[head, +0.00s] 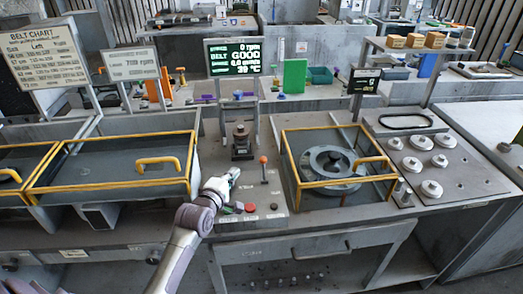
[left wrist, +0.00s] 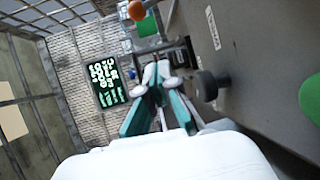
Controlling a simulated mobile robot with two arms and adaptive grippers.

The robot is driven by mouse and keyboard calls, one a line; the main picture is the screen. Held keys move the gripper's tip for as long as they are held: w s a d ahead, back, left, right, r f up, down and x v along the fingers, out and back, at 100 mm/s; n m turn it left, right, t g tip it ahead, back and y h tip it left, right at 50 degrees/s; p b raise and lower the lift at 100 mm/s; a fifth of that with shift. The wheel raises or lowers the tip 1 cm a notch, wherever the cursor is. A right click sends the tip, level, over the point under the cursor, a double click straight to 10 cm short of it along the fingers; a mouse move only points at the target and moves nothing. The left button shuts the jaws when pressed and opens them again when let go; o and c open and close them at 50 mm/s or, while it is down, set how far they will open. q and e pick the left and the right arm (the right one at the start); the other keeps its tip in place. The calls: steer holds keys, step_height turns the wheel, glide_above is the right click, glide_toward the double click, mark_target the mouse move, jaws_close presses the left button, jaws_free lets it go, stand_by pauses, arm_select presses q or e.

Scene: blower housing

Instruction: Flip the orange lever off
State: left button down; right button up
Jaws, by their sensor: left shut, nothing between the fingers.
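The orange lever (head: 263,160) stands about upright on the control panel in the head view, an orange ball on a thin stalk. Its orange ball (left wrist: 137,10) also shows at the top edge of the left wrist view, with the stalk mostly out of frame. My left gripper (head: 234,173) is to the left of the lever, above the panel, and apart from it in the picture. In the left wrist view its fingers (left wrist: 157,72) are together with nothing between them. My right gripper is not in view.
A red button (head: 250,208) and a green button (head: 227,209) sit on the panel front. A dark motor-like unit (head: 241,140) stands behind my gripper, under a display (head: 233,57). Yellow-framed guards (head: 120,137) flank the panel, the right one (head: 338,183) close to the lever.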

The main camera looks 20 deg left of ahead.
mark_target(264, 170)
arm_select(q)
steer(key=shift+w+a+r, duration=0.15)
steer(key=shift+w+r, duration=0.05)
steer(key=shift+r, duration=0.05)
steer(key=shift+s+r, duration=0.35)
steer(key=shift+s, duration=0.25)
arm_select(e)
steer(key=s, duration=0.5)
arm_select(q)
steer(key=shift+w+f, duration=0.1)
steer(key=shift+w, duration=0.25)
steer(key=p+x, duration=0.1)
steer(key=x, duration=0.3)
steer(key=shift+w, duration=0.2)
steer(key=x, duration=0.4)
steer(key=shift+w, duration=0.35)
steer(key=d+p, duration=0.2)
steer(key=shift+d+r, duration=0.25)
steer(key=shift+d, duration=0.1)
steer(key=shift+s+d+r+p, duration=0.1)
steer(key=shift+s+d+p, duration=0.2)
steer(key=shift+d+p, duration=0.2)
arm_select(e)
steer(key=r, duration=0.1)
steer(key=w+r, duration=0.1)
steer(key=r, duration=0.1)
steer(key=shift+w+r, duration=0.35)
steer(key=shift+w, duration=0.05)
